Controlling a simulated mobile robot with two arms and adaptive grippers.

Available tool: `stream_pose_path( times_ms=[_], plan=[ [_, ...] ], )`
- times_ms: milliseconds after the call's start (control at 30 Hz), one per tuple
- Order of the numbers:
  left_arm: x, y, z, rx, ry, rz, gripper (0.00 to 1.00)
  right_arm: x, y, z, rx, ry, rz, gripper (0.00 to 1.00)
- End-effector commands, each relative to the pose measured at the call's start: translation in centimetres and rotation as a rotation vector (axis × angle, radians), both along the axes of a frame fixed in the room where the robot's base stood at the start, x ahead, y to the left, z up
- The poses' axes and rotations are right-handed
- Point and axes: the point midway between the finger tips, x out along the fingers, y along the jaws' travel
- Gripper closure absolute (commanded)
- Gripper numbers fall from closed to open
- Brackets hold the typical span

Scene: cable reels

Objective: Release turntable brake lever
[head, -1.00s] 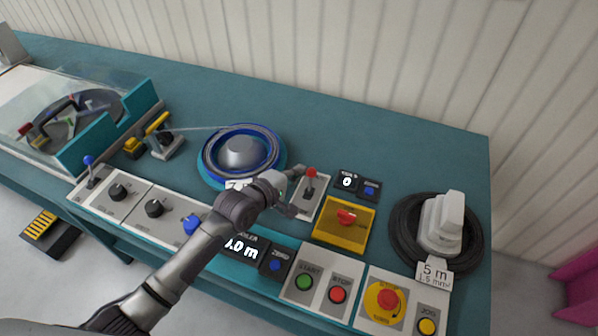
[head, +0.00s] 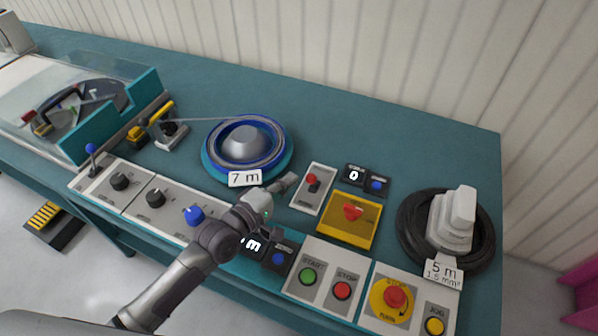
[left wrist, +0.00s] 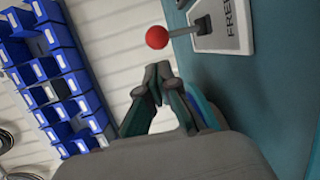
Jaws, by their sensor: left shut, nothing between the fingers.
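The brake lever has a red ball knob (head: 311,178) on a short dark stem. It stands on a light plate (head: 307,200) to the right of the blue turntable reel (head: 212,165). In the left wrist view the red knob (left wrist: 157,37) and its stem sit on the plate (left wrist: 222,38), whose lettering is partly cut off and begins "FRE". My left gripper (head: 291,180) is just left of the lever plate. Its fingers (left wrist: 158,76) are shut and empty, close to the knob with a small gap in the picture. My right gripper is out of view.
A yellow box with a red switch (head: 352,212) and small displays (head: 355,174) stand close right of the lever. Start and stop buttons (head: 308,276) line the front edge. A black cable coil (head: 408,235) lies at the right. The back of the bench is clear.

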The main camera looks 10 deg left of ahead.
Motion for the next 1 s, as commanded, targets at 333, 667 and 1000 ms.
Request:
stream_pose_path(
  times_ms=[333,667,1000],
  plan=[
    [-5.1,3.4,0.6,0.001,-0.001,-0.001,1.0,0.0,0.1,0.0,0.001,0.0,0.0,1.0],
    [-5.8,3.8,0.9,-0.001,-0.003,-0.001,1.0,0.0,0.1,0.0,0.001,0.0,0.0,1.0],
    [-5.8,3.8,0.8,0.0,-0.002,-0.001,1.0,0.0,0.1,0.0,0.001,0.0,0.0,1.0]
  ],
)
